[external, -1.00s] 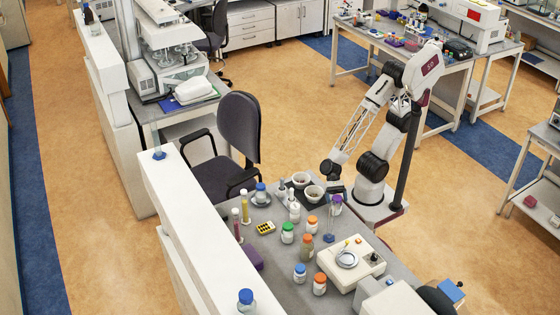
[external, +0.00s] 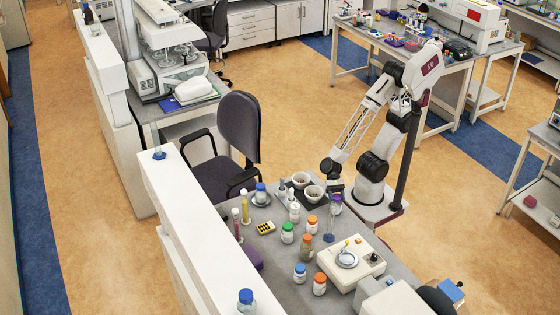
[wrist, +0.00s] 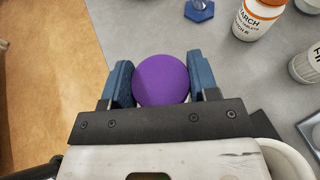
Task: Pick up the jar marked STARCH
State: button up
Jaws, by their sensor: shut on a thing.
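The STARCH jar (wrist: 261,14), a white-labelled jar with an orange cap, stands at the top right of the wrist view, apart from my gripper. The orange-capped jar (external: 312,226) near my gripper in the external view appears to be it, though its label is unreadable there. My gripper (wrist: 161,78) is shut on a different thing, a round purple cap (wrist: 161,80), with a blue finger on each side. In the external view this purple-capped container (external: 336,207) is at the bench's far right edge below my gripper (external: 334,192). Its label cannot be read.
A blue hexagonal base (wrist: 199,9) stands ahead of my gripper. Another white-labelled jar (wrist: 308,66) is at the right. Green-capped (external: 287,235) and blue-capped (external: 300,275) jars, another orange-capped jar (external: 320,287) and a scale (external: 349,268) share the grey bench.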

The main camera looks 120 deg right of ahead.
jog(key=shift+r, duration=0.5)
jog(key=shift+s+r, duration=0.15)
jog(key=shift+r, duration=0.8)
jog(key=s+d, duration=0.3)
jog(key=s, duration=0.4)
jog(key=s+d+r, duration=0.1)
jog(key=s+d, duration=0.2)
jog(key=s, duration=0.4)
jog(key=shift+s+r, duration=0.15)
jog(key=shift+r, duration=0.05)
jog(key=shift+d, duration=0.1)
